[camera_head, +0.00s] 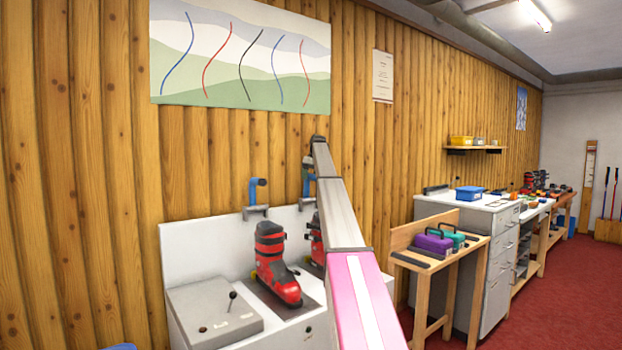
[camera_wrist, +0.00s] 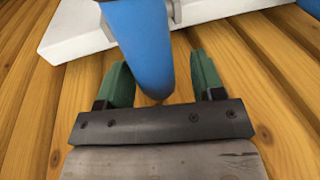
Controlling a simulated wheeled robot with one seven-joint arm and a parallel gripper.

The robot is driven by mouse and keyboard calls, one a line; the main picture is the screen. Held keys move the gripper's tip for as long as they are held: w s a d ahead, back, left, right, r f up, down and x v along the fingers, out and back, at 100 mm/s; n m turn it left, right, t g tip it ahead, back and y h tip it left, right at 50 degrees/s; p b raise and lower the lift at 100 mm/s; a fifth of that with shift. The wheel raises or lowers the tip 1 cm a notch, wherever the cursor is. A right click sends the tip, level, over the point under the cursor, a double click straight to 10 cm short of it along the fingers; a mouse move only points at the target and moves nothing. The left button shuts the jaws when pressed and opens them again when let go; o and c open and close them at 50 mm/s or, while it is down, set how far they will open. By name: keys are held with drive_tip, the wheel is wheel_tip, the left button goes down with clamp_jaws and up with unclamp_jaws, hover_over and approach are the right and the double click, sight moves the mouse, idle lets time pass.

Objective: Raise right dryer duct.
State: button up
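The right dryer duct (camera_head: 307,183) is a blue tube on the white back panel of the boot dryer, partly hidden behind my arm in the head view. A second blue duct (camera_head: 255,190) stands to its left. In the wrist view, a blue duct (camera_wrist: 145,40) reaches down between the two green fingers of my gripper (camera_wrist: 160,75). The fingers are apart. The duct's rounded end lies nearer the left finger, with a gap to the right finger. I cannot tell whether the left finger touches it. In the head view my gripper is small, at the arm's far end.
A red boot (camera_head: 272,262) stands on the dryer (camera_head: 185,262), with another partly hidden behind my arm. A grey lidded box with a lever sits at the dryer's left. The wooden wall is close behind. A wooden stand (camera_head: 465,256) and workbenches are to the right, with open red floor beyond.

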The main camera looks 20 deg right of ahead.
drive_tip(key=shift+s+d, duration=0.1)
drive_tip(key=shift+d, duration=0.05)
drive_tip(key=shift+d+r, duration=0.15)
drive_tip(key=shift+r, duration=0.35)
drive_tip(key=v, duration=0.6)
drive_tip(key=shift+r, duration=0.3)
drive_tip(key=shift+c, duration=0.2)
